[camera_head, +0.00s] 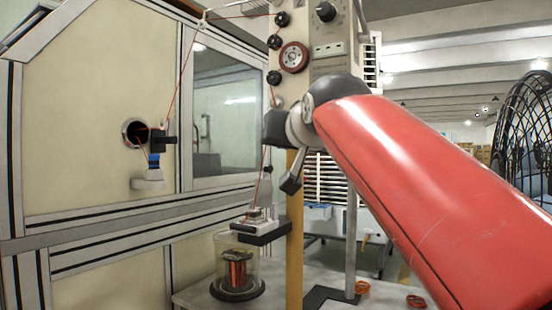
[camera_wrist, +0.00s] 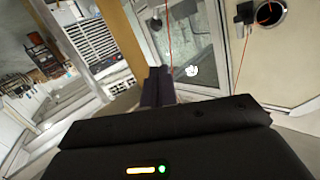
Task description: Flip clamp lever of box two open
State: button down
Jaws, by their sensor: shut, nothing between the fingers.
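My gripper (camera_wrist: 158,86) shows in the wrist view with its two dark fingers together and nothing between them. It points toward the framed window of the machine. In the head view my red arm link reaches in from the lower right, and the gripper's fingers cannot be made out clearly. A pale tension unit (camera_head: 290,60) with black knobs and a red-rimmed wheel stands behind the arm's end, with a grey control box (camera_head: 335,45) beside it. I cannot clearly identify box two or its clamp lever in either view, or tell the lever's position.
A red wire (camera_head: 177,80) runs from the top guide down to the winding head (camera_head: 157,145) on the cream machine wall. A yellow post (camera_head: 295,230) stands below the tension unit. A clear wire-spool jar (camera_head: 238,268) stands at its foot. A black fan (camera_head: 525,130) is at right.

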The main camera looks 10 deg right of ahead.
jog(key=s+d+r, duration=0.1)
jog(key=s+r, duration=0.1)
jog(key=s, duration=0.3)
jog(key=shift+r, duration=0.4)
jog(key=shift+s+d, duration=0.1)
